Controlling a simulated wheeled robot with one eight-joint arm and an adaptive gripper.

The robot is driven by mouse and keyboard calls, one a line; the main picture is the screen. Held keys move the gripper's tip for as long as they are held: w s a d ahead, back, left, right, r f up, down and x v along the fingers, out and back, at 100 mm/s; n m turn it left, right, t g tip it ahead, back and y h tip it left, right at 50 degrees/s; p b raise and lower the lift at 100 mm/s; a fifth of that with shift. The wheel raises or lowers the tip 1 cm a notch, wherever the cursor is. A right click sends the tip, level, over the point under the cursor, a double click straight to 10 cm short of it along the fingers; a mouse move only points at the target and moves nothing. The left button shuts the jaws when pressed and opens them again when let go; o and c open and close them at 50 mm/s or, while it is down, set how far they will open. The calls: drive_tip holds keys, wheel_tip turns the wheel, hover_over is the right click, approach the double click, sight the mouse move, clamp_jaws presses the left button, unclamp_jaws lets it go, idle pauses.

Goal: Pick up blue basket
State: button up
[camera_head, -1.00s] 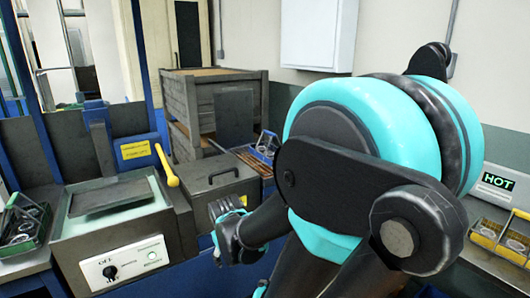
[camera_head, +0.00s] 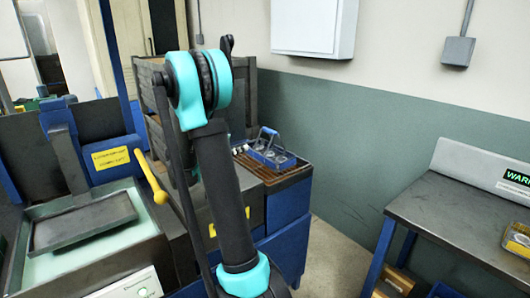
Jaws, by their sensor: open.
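The blue basket (camera_head: 268,152) has a raised handle and holds several round metal rings. It sits upright on the brown slatted top (camera_head: 290,172) of the blue cabinet, just right of my arm in the picture. My arm rises through the middle of the view and bends at a teal joint. My gripper cannot be made out; the arm may hide it. Nothing is seen touching the basket.
Stacked wooden crates (camera_head: 160,100) are behind my arm. A grey metal table (camera_head: 470,215) with a yellow basket (camera_head: 518,240) stands at the right. Open floor lies between.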

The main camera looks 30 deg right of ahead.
sight(268, 131)
drive_tip(key=d, duration=0.5)
drive_tip(key=w+d, duration=0.1)
drive_tip(key=d, duration=0.5)
drive_tip(key=w+d, duration=0.1)
drive_tip(key=d, duration=0.5)
drive_tip(key=shift+d+r, duration=0.15)
drive_tip(key=shift+d, duration=0.05)
drive_tip(key=shift+c, duration=0.2)
drive_tip(key=c, duration=1.7)
drive_tip(key=shift+c, duration=0.6)
drive_tip(key=shift+r, duration=0.15)
